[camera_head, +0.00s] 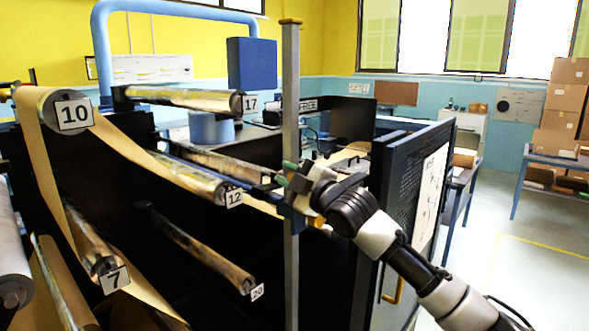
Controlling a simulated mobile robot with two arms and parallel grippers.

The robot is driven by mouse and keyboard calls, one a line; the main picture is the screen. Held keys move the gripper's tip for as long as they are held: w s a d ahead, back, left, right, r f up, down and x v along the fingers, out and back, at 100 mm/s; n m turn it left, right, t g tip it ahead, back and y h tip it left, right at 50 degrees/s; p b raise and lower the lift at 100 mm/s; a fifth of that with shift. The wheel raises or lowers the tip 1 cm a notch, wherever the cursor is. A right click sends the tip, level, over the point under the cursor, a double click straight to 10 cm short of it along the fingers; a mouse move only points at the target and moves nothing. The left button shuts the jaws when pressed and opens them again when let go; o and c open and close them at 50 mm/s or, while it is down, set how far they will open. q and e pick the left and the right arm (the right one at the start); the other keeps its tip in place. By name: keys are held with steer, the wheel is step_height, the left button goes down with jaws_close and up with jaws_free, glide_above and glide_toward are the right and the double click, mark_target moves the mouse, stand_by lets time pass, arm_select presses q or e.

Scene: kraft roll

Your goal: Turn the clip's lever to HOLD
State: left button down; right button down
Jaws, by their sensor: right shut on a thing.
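My right gripper (292,181) reaches in from the lower right and is at the grey upright post (291,80). It is shut on what looks like the clip's lever; the jaws and wrist hide most of it. Small green parts show at the jaws, and I cannot tell whether they belong to the fingers or the lever. A blue piece (292,218) on the post just below looks like part of the clip. A label ending in "REE" (307,104) shows beside the post, higher up. No HOLD mark is readable. My left gripper is out of view.
Numbered rollers stand to the left: 10 (73,110), 17 (190,99), 12 (195,177), 7 (97,250). Brown kraft paper (40,160) runs over some. A dark open panel (410,170) stands right of the post, close behind my right arm.

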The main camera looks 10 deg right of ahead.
steer(key=shift+s+a+f+n, duration=0.15)
steer(key=shift+a+f+n, duration=0.05)
steer(key=shift+f+n, duration=0.3)
steer(key=shift+s+a+f+n, duration=0.15)
steer(key=shift+f+n, duration=0.25)
steer(key=shift+n, duration=0.2)
steer(key=shift+f, duration=0.15)
steer(key=c, duration=1)
jaws_free()
steer(key=shift+o, duration=0.2)
steer(key=b+v, duration=0.4)
steer(key=v, duration=0.6)
steer(key=shift+s+d, duration=0.25)
steer(key=shift+d, duration=0.05)
steer(key=shift+f, duration=0.15)
